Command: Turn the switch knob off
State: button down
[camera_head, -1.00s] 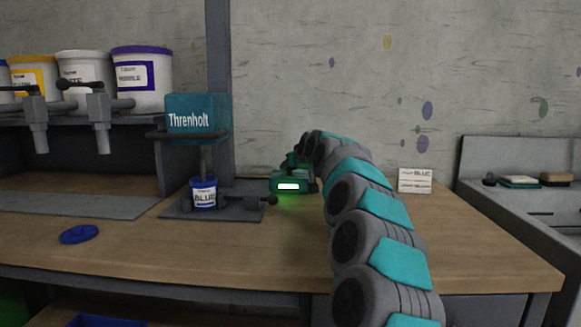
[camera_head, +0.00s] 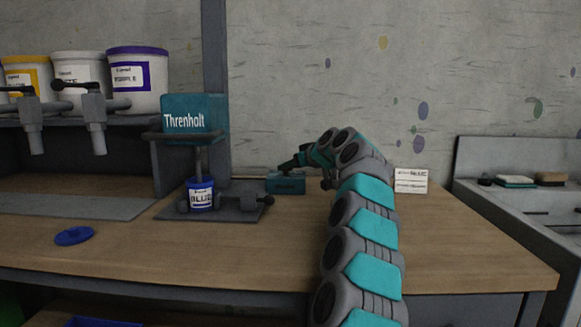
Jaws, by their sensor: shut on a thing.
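The switch box (camera_head: 286,185) is a small teal box on the workbench, to the right of the mixing stand. Its front display is dark. The knob on it is hidden behind or inside my gripper. My gripper (camera_head: 289,166) reaches down from the arm onto the top of the box and is shut on the knob. The fingertips are too small to make out clearly.
A mixing stand with a teal Threnholt head (camera_head: 196,114) holds a can labelled BLUE (camera_head: 200,194) left of the switch box. A blue lid (camera_head: 74,236) lies on the bench front. A white label card (camera_head: 411,180) stands right of my arm. A sink (camera_head: 500,200) is far right.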

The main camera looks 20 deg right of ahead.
dwell(0.4)
jog(key=shift+c, duration=1.8)
grip_release()
jog(key=b+v, duration=0.2)
jog(key=v, duration=0.5)
jog(key=shift+s+d, duration=0.15)
jog(key=shift+s, duration=0.2)
jog(key=shift+r, duration=0.15)
